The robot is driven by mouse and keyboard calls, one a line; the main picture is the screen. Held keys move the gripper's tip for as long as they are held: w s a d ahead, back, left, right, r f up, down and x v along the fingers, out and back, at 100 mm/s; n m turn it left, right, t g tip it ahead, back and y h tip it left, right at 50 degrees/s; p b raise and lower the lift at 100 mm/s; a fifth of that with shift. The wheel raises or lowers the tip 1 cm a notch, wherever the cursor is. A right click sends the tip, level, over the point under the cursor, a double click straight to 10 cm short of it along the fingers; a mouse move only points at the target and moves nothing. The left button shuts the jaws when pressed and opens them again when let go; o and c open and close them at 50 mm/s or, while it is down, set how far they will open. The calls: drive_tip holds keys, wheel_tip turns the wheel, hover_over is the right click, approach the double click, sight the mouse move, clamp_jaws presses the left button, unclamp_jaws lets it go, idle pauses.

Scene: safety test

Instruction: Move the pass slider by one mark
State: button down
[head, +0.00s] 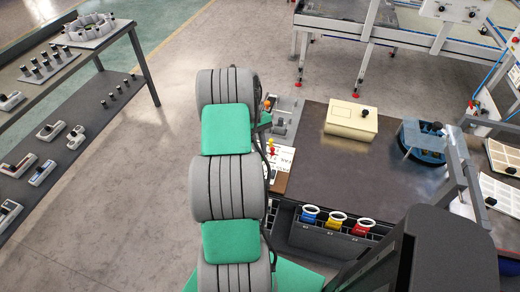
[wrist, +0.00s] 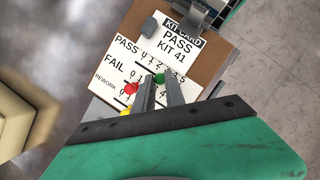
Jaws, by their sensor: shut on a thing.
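A brown kit card board (wrist: 212,75) shows in the wrist view with a white card reading PASS KIT 41. It has rows of number marks labelled PASS, FAIL and REWORK. A green pass slider knob (wrist: 159,78) sits on the PASS row, between the two fingertips of my gripper (wrist: 158,83), which is shut on it. The fingers hide part of the row, so the exact mark cannot be told. A red knob (wrist: 131,88) is on the FAIL row and a yellow knob (wrist: 125,112) is by REWORK. In the head view the board (head: 279,181) is partly hidden by my arm.
A cream box (head: 350,121) and a blue round fixture (head: 421,142) stand on the dark table (head: 335,175). Blue, yellow and red ringed holders (head: 336,221) line the table's front. A metal clip (wrist: 197,17) tops the board. A shelf rack (head: 95,110) stands left.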

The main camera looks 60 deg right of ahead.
idle(0.4)
drive_tip(key=shift+w+a+r+p, duration=0.15)
drive_tip(key=shift+w+p, duration=0.25)
drive_tip(key=shift+w, duration=0.5)
drive_tip(key=c, duration=1.4)
unclamp_jaws()
drive_tip(key=p+v, duration=0.2)
drive_tip(key=v, duration=0.5)
drive_tip(key=shift+r, duration=0.3)
